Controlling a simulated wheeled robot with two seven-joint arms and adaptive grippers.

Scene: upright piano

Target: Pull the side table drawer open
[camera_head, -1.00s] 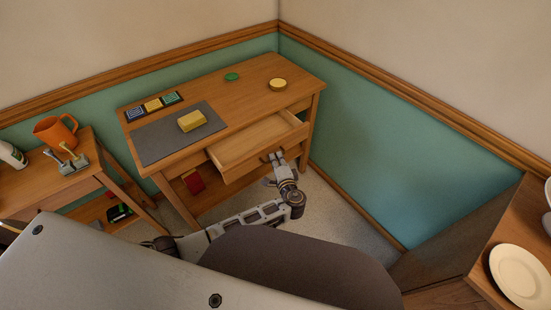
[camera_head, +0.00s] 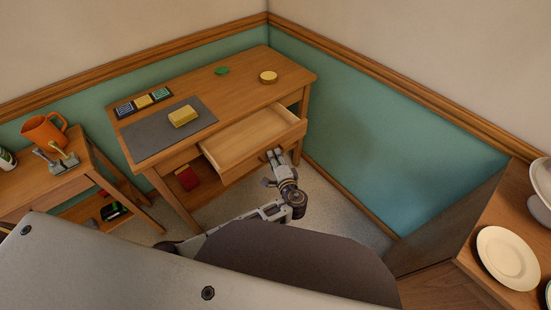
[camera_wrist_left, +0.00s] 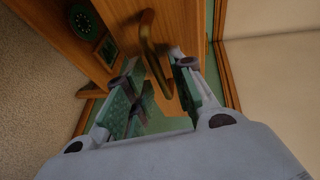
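The side table (camera_head: 240,88) is wooden, and its drawer (camera_head: 250,138) stands pulled out, with its empty inside showing. My left gripper (camera_head: 273,156) is at the drawer front in the head view. In the left wrist view the brass-coloured drawer handle (camera_wrist_left: 148,42) runs between the two fingers of my left gripper (camera_wrist_left: 158,72). The fingers stand apart on either side of the handle, with a gap showing, so the gripper looks open around it. Any contact is hard to make out. My right gripper is not in view.
A yellow block (camera_head: 183,116) lies on a grey mat (camera_head: 150,138) on the tabletop, near a green disc (camera_head: 221,71) and a round yellow item (camera_head: 268,76). A second table with an orange mug (camera_head: 43,132) stands left. A plate (camera_head: 508,257) is on the right counter.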

